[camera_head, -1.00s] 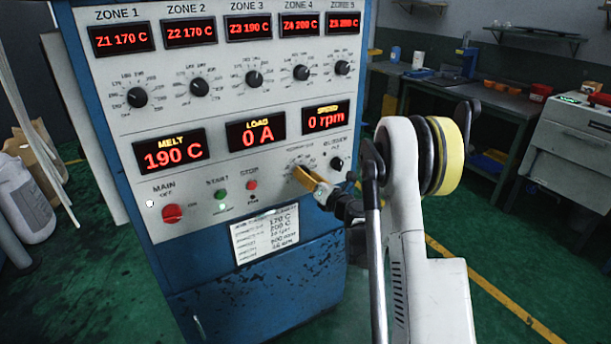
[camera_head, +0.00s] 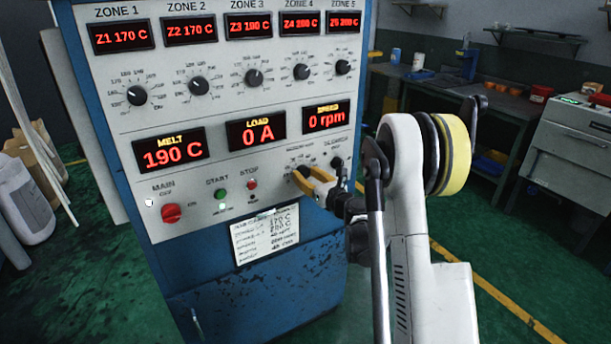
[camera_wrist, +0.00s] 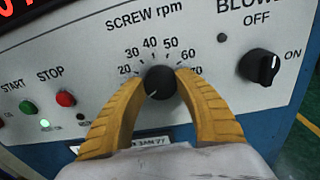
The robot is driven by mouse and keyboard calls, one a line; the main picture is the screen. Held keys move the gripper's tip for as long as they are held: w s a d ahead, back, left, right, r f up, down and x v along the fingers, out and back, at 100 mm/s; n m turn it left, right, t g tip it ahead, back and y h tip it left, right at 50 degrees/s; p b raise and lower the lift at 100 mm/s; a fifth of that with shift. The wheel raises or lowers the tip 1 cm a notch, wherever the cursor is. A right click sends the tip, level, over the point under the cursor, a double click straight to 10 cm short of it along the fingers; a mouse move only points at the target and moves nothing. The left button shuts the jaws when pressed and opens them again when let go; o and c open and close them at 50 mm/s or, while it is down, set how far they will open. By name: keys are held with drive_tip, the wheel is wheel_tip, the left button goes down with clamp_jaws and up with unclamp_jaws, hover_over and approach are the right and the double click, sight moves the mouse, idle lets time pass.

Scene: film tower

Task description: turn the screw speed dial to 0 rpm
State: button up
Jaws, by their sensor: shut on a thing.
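The screw speed dial (camera_wrist: 160,82) is a black round knob under the "SCREW rpm" label, and in the head view (camera_head: 303,172) it is partly covered. Its white pointer mark faces down and left. Scale numbers 20 to 70 show around it; the lower left part of the scale is hidden behind a finger. My gripper (camera_wrist: 162,79) has its two yellow fingers on either side of the knob, shut on it; it also shows in the head view (camera_head: 311,178). The speed display (camera_head: 326,117) reads 0 rpm.
A blower switch (camera_wrist: 262,68) sits to the right of the dial. The red stop button (camera_wrist: 65,99) and green start button (camera_wrist: 30,106) are to its left. A red main switch (camera_head: 171,213) is further left. A paper label (camera_head: 265,236) hangs below.

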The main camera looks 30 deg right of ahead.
idle(0.3)
drive_tip(key=o, duration=1.2)
drive_tip(key=s+d, duration=0.1)
drive_tip(key=s, duration=1.1)
drive_tip(key=shift+r, duration=0.2)
